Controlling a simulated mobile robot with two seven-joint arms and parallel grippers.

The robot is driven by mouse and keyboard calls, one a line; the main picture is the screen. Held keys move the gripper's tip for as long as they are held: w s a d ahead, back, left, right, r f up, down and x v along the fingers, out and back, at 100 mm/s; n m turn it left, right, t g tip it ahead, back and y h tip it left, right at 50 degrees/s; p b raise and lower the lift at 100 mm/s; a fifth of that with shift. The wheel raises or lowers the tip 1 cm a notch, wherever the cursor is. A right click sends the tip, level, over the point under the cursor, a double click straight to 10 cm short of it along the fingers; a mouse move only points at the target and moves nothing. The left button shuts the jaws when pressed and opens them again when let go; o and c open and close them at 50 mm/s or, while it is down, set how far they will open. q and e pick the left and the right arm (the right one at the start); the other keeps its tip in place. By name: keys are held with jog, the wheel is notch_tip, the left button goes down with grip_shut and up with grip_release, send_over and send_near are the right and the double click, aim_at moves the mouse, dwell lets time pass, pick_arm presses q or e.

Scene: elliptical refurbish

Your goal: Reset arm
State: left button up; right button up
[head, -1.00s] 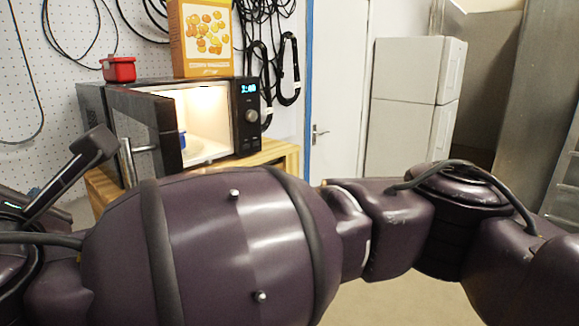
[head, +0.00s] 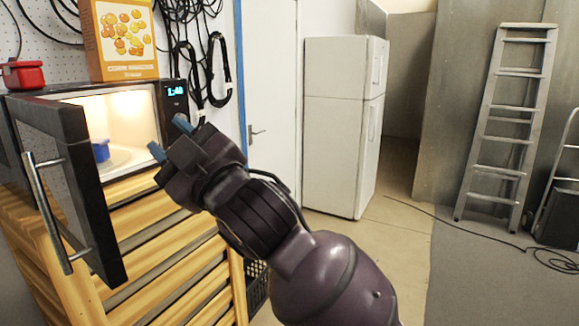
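My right gripper (head: 170,138) is in front of the right side of the microwave's opening, pointing up and left. Its two blue-tipped fingers are apart, with nothing visible between them. The arm comes up from the bottom of the head view and covers part of the wooden stand. My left gripper is not in view. The microwave (head: 172,118) has its dark door (head: 70,190) swung open toward me, with its light on. A small blue object (head: 100,150) sits inside on the plate.
A wooden slatted stand (head: 165,265) carries the microwave. A yellow food box (head: 120,40) and a red container (head: 22,74) stand on top. A white fridge (head: 340,120) and a ladder (head: 505,130) stand at the back.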

jog(key=w+d+f+m+t+h, duration=0.3)
jog(key=w+d+f+m, duration=0.15)
jog(key=d+f, duration=0.3)
jog(key=w+d+f+m+t+h, duration=0.25)
jog(key=w+d+f+m, duration=0.2)
jog(key=d+f, duration=0.3)
jog(key=s+d+f+m+h, duration=0.1)
jog(key=d+f+m+h, duration=0.5)
jog(key=d+f, duration=0.7)
jog(key=s+d+f+m+g+h, duration=0.1)
jog(key=s+d+f+h, duration=0.1)
jog(key=s+d+f, duration=0.3)
jog(key=s+d+f+g+h, duration=0.1)
jog(key=d+f+h, duration=0.15)
jog(key=f, duration=0.55)
jog(key=s+d+f+g+h, duration=0.1)
jog(key=s+d+f, duration=0.2)
jog(key=s+f, duration=0.2)
jog(key=s+d+f+m+g, duration=0.1)
jog(key=s+d+f+g, duration=0.1)
jog(key=s+f, duration=0.3)
jog(key=s+d+f+m+g+h, duration=0.1)
jog(key=s+d+f, duration=0.3)
jog(key=s+f, duration=0.2)
jog(key=s, duration=0.2)
jog(key=shift+s+d+g+h, duration=0.25)
jog(key=shift+s+g+h, duration=0.05)
jog(key=shift+s+g, duration=0.1)
